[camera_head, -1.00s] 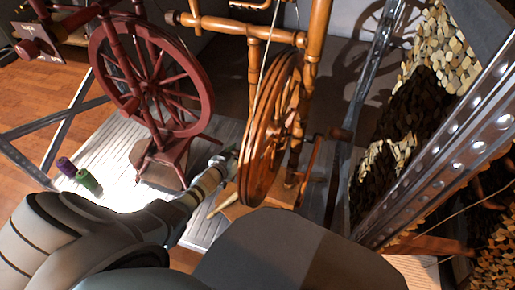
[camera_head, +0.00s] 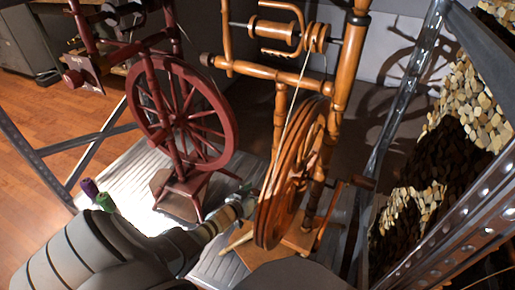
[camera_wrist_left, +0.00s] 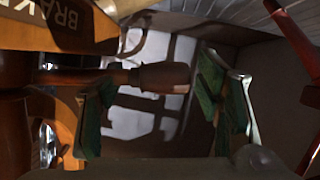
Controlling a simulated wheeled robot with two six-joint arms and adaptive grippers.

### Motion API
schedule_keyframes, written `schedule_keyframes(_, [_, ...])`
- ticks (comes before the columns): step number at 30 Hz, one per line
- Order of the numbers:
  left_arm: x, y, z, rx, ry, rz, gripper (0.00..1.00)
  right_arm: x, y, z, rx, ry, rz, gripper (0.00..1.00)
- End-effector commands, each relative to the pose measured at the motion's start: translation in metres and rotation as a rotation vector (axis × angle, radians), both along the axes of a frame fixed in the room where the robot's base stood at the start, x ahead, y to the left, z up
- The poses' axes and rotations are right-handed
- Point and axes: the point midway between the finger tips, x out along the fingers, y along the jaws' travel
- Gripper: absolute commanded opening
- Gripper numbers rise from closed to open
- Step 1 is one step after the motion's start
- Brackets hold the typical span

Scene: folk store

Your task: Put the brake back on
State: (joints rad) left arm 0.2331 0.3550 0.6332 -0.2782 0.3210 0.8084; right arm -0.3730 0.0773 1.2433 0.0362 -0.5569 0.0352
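The orange-brown wooden spinning wheel (camera_head: 290,190) stands at the centre in the head view. In the left wrist view, lettering that begins "BRAK" shows on a wooden piece (camera_wrist_left: 68,20), cut off at the edge. A turned wooden handle (camera_wrist_left: 160,77) sticks out from the left there. My left gripper (camera_wrist_left: 160,110) is open, its green finger pads apart on either side of the handle's line; contact cannot be told. In the head view my left gripper (camera_head: 248,196) reaches the wheel's lower left side, its tips partly hidden. My right gripper is out of view.
A dark red spinning wheel (camera_head: 185,118) stands to the left on a grey slatted platform (camera_head: 125,180). Purple (camera_head: 90,187) and green (camera_head: 106,201) spools lie near my left arm. A metal shelf post (camera_head: 395,120) and stacked wood (camera_head: 465,90) bound the right side.

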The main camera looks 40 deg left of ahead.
Motion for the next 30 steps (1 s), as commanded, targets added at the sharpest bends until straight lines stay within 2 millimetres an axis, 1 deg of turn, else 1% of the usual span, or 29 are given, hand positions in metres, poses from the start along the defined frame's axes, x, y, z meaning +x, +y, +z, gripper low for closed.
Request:
schedule_keyframes(5, [0.000,0.000,0.000,0.001,-0.001,-0.001,0.59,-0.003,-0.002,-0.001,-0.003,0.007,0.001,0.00])
schedule_keyframes(8, [-0.005,0.000,0.002,0.003,-0.002,-0.001,0.59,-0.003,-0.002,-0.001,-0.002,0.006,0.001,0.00])
schedule_keyframes(11, [-0.016,-0.001,0.006,0.002,0.000,0.000,0.59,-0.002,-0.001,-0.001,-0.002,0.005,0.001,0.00])
schedule_keyframes(13, [-0.028,-0.004,0.011,0.004,-0.002,-0.002,0.59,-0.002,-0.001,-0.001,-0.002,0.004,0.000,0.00])
schedule_keyframes(16, [-0.050,-0.007,0.019,0.000,0.003,-0.002,0.59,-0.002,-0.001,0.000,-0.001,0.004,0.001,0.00])
schedule_keyframes(21, [-0.064,-0.008,0.026,0.001,0.000,0.002,0.59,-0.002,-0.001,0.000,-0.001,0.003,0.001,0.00])
schedule_keyframes(25, [-0.069,-0.009,0.028,0.000,0.001,0.000,0.59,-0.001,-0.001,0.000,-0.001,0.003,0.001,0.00])
schedule_keyframes(30, [-0.069,-0.009,0.028,0.000,0.000,0.000,0.59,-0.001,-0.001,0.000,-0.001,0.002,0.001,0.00])
